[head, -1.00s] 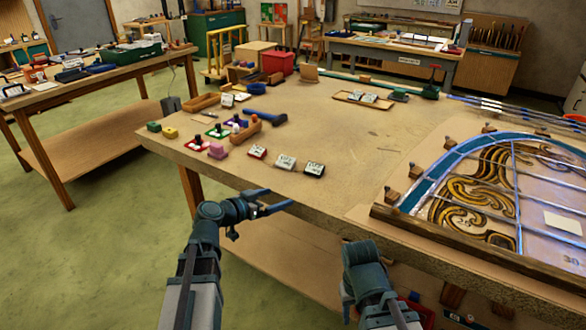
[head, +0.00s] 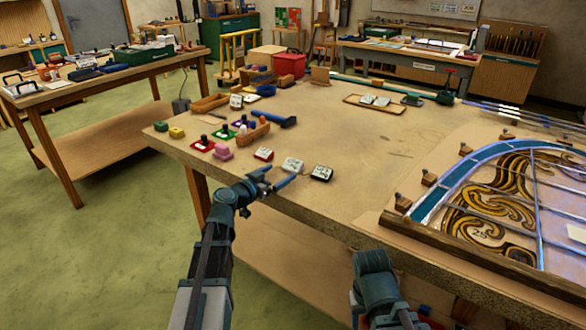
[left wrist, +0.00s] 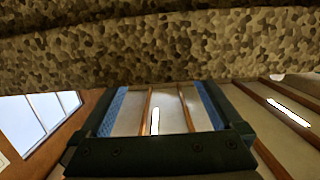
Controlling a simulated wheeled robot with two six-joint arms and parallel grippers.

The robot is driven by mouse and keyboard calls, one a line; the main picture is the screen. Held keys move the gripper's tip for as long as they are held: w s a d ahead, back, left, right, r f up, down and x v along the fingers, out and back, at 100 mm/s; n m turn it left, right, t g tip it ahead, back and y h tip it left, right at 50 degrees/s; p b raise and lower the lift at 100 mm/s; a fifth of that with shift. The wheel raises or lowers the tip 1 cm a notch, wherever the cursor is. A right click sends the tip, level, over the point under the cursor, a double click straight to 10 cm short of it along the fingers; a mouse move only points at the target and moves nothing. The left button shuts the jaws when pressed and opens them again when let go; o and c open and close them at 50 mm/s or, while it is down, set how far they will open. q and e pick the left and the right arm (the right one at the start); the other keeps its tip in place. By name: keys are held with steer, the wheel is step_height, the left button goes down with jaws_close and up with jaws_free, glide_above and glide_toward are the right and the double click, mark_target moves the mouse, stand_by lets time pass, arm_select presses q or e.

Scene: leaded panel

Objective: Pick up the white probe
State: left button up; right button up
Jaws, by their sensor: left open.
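No white probe can be made out with certainty. A small white-topped piece (head: 242,130) stands among the coloured pieces at the left of the workbench (head: 345,145), too small to identify. My left gripper (head: 281,177) is open and empty at the bench's front edge, close to the small white-labelled blocks. In the left wrist view its two blue-padded fingers (left wrist: 160,108) are spread with nothing between them, and the speckled bench edge (left wrist: 160,45) crosses above. My right arm shows at the lower middle, but its fingers are not seen.
Labelled blocks (head: 292,165) stand just beyond my left gripper. A wooden holder (head: 252,133) and a blue-handled tool (head: 275,119) lie behind. The leaded panel (head: 490,200) fills the right side. The bench's middle is mostly clear.

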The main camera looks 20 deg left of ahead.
mark_target(291, 165)
arm_select(q)
steer(key=shift+w+d, duration=0.15)
steer(key=shift+w, duration=0.25)
steer(key=x, duration=0.5)
steer(key=shift+w+d+r, duration=0.1)
steer(key=shift+d+r, duration=0.1)
steer(key=c, duration=1.3)
